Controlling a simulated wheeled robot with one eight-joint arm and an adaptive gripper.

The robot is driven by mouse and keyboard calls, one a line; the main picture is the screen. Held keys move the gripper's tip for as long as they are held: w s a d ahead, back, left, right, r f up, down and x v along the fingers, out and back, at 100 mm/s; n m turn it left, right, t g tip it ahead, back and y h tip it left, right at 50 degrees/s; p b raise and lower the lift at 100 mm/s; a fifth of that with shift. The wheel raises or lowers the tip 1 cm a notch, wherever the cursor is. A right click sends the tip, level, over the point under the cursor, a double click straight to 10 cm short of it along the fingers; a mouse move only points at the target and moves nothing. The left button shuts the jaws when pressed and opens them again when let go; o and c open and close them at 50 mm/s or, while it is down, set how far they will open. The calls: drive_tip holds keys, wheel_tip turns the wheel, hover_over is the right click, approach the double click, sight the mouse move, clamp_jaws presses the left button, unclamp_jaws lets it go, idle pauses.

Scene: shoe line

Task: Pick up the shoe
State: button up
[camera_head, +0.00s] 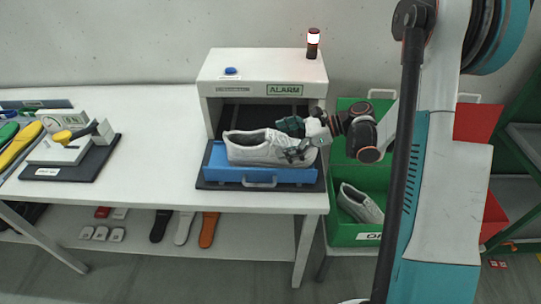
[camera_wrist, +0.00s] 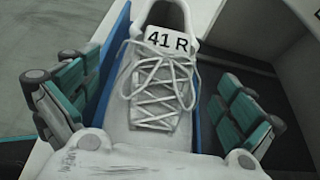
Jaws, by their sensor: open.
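A white lace-up shoe (camera_head: 262,148) lies in a blue drawer (camera_head: 234,178) in front of the white alarm box. In the wrist view the shoe (camera_wrist: 160,100) fills the middle, with its laces and a tongue label "41 R" showing. My gripper (camera_head: 296,139) is at the right end of the shoe in the head view. In the wrist view my gripper (camera_wrist: 150,105) is open, with one green-padded finger on each side of the shoe. I cannot tell whether either finger touches it.
The white box (camera_head: 260,63) has an "ALARM" label, a blue button (camera_head: 231,71) and a lamp (camera_head: 313,44) on top. A green crate (camera_head: 336,236) at right holds another shoe (camera_head: 360,204). A black base with a white device (camera_head: 72,150) stands at left. The table between is clear.

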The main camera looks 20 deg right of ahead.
sight(271, 144)
drive_tip(key=x, duration=0.3)
drive_tip(key=shift+a+f+b, duration=0.1)
drive_tip(key=shift+f+b, duration=0.05)
drive_tip(key=shift+b, duration=0.15)
drive_tip(key=c, duration=1.5)
